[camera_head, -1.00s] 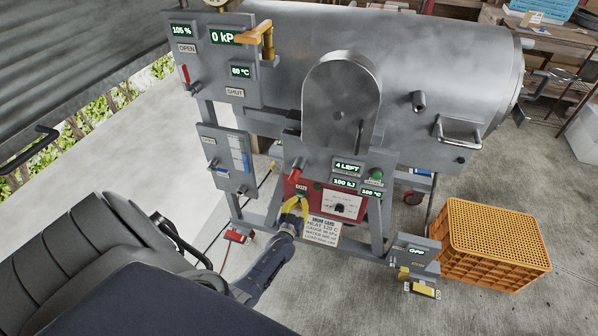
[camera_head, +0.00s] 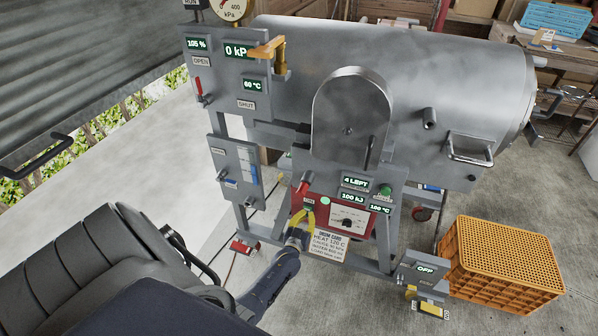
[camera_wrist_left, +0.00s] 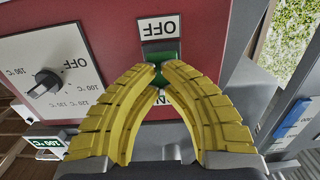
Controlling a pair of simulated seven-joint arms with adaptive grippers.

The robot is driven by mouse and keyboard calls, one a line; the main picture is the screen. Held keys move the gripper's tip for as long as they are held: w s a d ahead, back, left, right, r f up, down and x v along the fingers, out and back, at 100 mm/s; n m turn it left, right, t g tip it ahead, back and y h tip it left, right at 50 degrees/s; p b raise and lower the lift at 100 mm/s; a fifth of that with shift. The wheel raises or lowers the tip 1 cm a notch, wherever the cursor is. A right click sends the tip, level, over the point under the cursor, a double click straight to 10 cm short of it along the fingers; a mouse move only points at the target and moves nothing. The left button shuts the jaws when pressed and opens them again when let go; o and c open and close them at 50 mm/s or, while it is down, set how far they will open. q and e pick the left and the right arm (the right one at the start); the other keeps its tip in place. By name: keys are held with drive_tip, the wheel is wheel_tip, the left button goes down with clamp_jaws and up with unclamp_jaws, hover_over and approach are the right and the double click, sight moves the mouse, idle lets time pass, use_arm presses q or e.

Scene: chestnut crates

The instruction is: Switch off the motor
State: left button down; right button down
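A green rocker switch (camera_wrist_left: 160,52) sits on a red panel, its label OFF (camera_wrist_left: 158,27) upside down above it in the left wrist view. The other label, below, is mostly hidden by my fingers. In the head view the red panel (camera_head: 364,224) is low on the machine's front. My left gripper (camera_head: 306,211) is at the panel's left part; its yellow fingertips (camera_wrist_left: 159,70) are drawn together in front of the switch and cover part of it. I cannot tell whether they touch it. No motor label is readable. My right gripper is not in view.
A temperature dial (camera_wrist_left: 45,84) is beside the switch, a red handle (camera_head: 304,182) just above. A placard (camera_head: 328,244) hangs below the panel. A box reading OFF (camera_head: 420,270) and an orange crate (camera_head: 500,268) stand right. A grey tank (camera_head: 400,75) lies above.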

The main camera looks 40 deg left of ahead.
use_arm(q)
drive_tip(key=v, duration=1.3)
drive_tip(key=shift+s+f, duration=0.3)
drive_tip(key=shift+f, duration=0.05)
